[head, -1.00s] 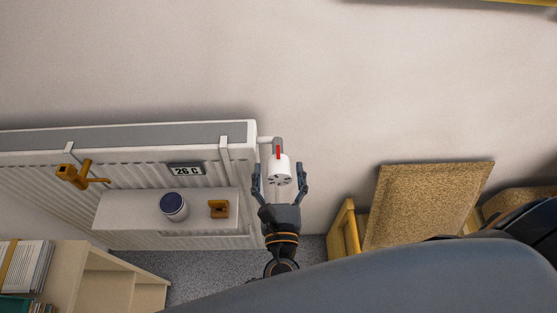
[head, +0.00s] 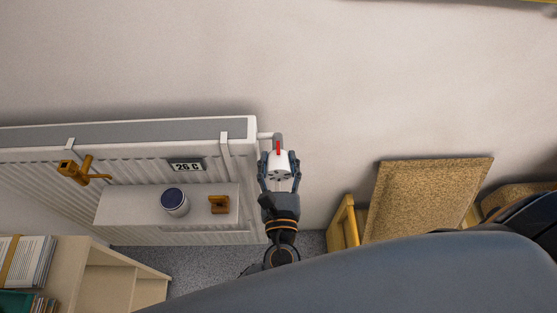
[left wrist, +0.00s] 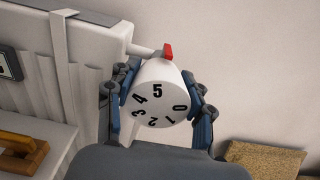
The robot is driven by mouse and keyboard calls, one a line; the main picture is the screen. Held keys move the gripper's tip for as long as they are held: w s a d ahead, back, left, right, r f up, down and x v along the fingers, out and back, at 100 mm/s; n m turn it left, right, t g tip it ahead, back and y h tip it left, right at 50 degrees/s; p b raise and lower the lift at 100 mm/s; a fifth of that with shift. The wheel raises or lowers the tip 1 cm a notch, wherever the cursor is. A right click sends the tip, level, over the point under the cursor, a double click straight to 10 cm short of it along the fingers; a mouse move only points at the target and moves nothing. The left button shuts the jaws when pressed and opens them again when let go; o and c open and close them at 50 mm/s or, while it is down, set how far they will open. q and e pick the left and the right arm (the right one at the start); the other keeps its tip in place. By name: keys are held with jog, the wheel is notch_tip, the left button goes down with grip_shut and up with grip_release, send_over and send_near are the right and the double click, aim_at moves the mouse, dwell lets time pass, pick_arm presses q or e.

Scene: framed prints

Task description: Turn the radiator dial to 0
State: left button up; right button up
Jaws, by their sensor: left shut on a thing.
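The white radiator dial (head: 280,161) sits at the right end of the radiator (head: 130,140), on a short pipe. In the left wrist view the dial (left wrist: 157,95) shows black numerals on its face. The 5 is at the top, closest to the red marker (left wrist: 168,50), and the 0 is to the right. My left gripper (head: 279,172) is shut on the dial, one finger on each side. In the left wrist view the fingers (left wrist: 160,98) touch or nearly touch its sides. My right gripper is not in view.
A shelf (head: 140,205) on the radiator front holds a dark-lidded jar (head: 174,202) and a small wooden item (head: 219,204). A display (head: 187,167) reads 26 C. A cork-like board (head: 425,200) stands to the right. The wall above is bare.

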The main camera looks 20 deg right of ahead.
pick_arm(q)
jog(key=n+b, duration=0.3)
jog(key=n, duration=0.1)
jog(key=shift+a+f, duration=0.1)
jog(key=shift+w+n+b, duration=0.1)
jog(key=shift+n+b, duration=0.85)
jog(key=shift+n, duration=0.45)
jog(key=o, duration=1.2)
jog(key=v, duration=1.2)
